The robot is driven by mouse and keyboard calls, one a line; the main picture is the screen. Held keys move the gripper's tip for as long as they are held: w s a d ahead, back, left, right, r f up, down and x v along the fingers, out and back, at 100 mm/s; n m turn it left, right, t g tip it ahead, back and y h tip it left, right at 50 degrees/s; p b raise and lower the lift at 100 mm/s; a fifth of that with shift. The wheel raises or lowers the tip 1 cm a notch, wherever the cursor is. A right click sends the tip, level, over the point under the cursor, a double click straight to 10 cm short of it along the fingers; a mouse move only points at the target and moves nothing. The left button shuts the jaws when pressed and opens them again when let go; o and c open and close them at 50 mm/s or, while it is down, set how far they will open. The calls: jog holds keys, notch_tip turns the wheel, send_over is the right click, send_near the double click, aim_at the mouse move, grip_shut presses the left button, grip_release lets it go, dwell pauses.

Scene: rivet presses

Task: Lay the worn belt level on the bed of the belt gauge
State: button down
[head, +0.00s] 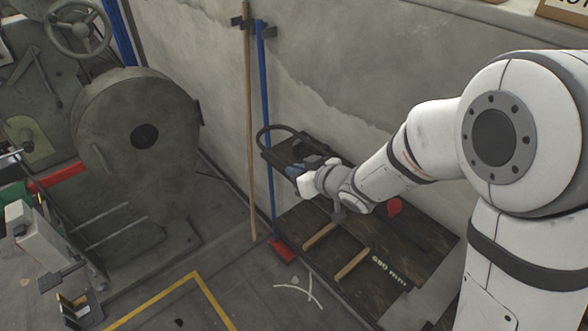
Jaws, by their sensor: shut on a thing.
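The worn belt, a dark loop (300,133), shows at the far left end of the bench. My gripper (299,170), with blue parts at its tip, is at the loop's near side and shut on the belt. The fingertips and the held stretch are too small and partly covered to make out. The belt gauge seems to be the dark wooden bench (410,236), with two pale wooden strips across it and a white length marking in mm. The belt appears above its far end; I cannot tell whether it touches. My arm covers part of the bench.
A red object (394,206) sits on the bench beside my arm. A blue-handled broom with a red head (283,250) and a wooden pole (250,120) lean on the wall. A large grey machine (135,120) stands left. The floor between has yellow tape (160,298) and pale scraps.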

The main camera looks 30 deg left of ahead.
jog(key=w+d+f, duration=0.1)
jog(key=w, duration=0.1)
jog(key=w+d+f, duration=0.1)
jog(key=w, duration=0.2)
jog(key=w+d+f+p, duration=0.1)
jog(key=w, duration=0.2)
jog(key=shift+w+d+f, duration=0.1)
jog(key=shift+d, duration=0.15)
jog(key=shift+f+b, duration=1.7)
jog(key=shift+f, duration=0.45)
jog(key=c, duration=1.5)
grip_release()
jog(key=v, duration=0.7)
jog(key=shift+s+d+r+b, duration=0.15)
jog(key=shift+s+d+b, duration=0.05)
jog(key=shift+d+b, duration=0.15)
